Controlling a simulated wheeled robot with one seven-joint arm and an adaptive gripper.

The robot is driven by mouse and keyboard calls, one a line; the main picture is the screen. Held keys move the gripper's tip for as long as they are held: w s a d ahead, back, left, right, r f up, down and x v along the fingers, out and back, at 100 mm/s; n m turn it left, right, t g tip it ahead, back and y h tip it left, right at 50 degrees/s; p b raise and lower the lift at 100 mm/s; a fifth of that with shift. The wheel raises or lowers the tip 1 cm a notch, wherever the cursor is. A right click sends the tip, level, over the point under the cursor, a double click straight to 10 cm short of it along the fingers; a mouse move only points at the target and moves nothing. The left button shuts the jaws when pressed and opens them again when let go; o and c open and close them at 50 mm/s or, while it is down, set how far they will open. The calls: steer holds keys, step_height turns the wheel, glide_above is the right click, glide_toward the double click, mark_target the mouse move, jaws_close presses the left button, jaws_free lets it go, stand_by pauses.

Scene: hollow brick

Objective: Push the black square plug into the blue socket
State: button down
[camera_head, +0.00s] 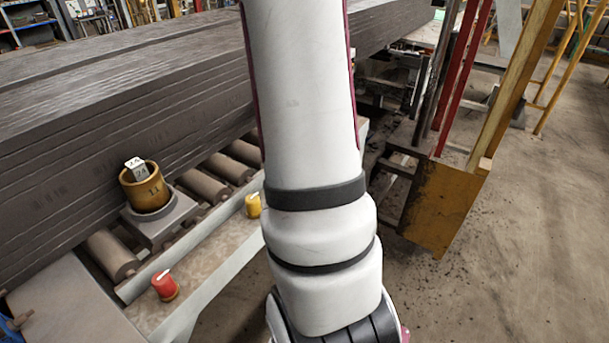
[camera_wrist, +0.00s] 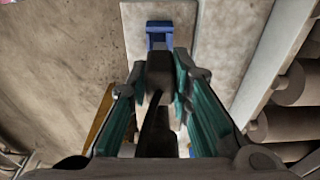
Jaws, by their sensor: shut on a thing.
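My gripper (camera_wrist: 163,82) shows in the wrist view, its two teal-lined fingers on either side of the black plug (camera_wrist: 159,66). It is shut on the plug, and a dark cable-like part runs from the plug back toward the camera. The blue socket (camera_wrist: 159,28) is just beyond the plug at the top of the wrist view, on a pale plate. The plug's far end overlaps the socket's near side in the picture; I cannot tell whether it touches or is inside. In the head view the gripper, plug and socket cannot be made out.
A red knob (camera_head: 165,285) and a yellow knob (camera_head: 253,205) sit on the pale bench edge (camera_head: 200,270). Rollers (camera_head: 205,187) and stacked dark slabs (camera_head: 120,110) lie behind. Floor at right is open.

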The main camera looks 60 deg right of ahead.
steer(key=shift+a+f+b, duration=0.1)
steer(key=shift+f+b, duration=0.85)
steer(key=shift+f, duration=0.85)
stand_by(1.0)
steer(key=c, duration=1.4)
jaws_free()
steer(key=shift+o, duration=0.2)
step_height(320, 180, up, 12)
steer(key=a, duration=0.1)
steer(key=shift+a, duration=0.25)
steer(key=w+a+r+n+t, duration=0.2)
steer(key=w+a+r+n, duration=0.3)
steer(key=a, duration=0.4)
steer(key=s+a+r+n+t, duration=0.1)
steer(key=a+r+n, duration=0.2)
steer(key=a+n, duration=0.4)
steer(key=a+r+n+t+y, duration=0.1)
steer(key=a+n, duration=0.6)
steer(key=a, duration=0.9)
step_height(320, 180, up, 2)
steer(key=shift+s+a+r+t, duration=0.25)
steer(key=shift+s+t, duration=0.1)
steer(key=shift+t, duration=0.45)
